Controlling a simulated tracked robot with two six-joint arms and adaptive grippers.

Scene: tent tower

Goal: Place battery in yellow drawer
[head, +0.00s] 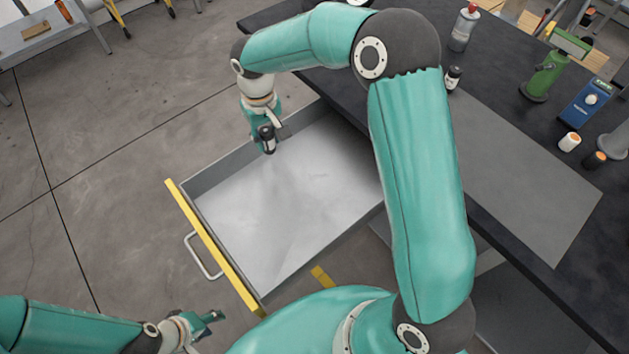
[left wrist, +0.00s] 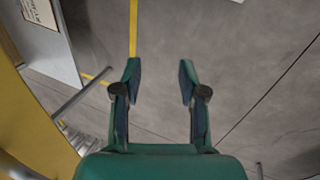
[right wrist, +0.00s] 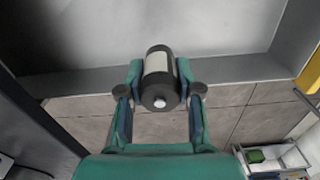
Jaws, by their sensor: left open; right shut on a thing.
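The yellow drawer (head: 213,246) is pulled out from the dark bench, with its yellow front and handle at the left. Its grey inside (head: 300,195) looks empty. My right gripper (head: 265,132) is over the drawer's far end wall, shut on the battery. The battery, a dark cylinder with a pale band, shows between the fingers in the right wrist view (right wrist: 158,68), overlapping the drawer floor and side wall. Its height above the drawer is hard to tell. My left gripper (head: 211,319) is open and empty, outside the drawer near its front; its fingers (left wrist: 160,85) show over the floor.
The bench top (head: 500,130) holds a spray can (head: 464,28), a small dark bottle (head: 452,78), a green tool (head: 547,72), a blue box (head: 588,102) and small orange-topped cylinders (head: 570,142). My right arm covers part of the drawer and bench. Open floor lies left of the drawer.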

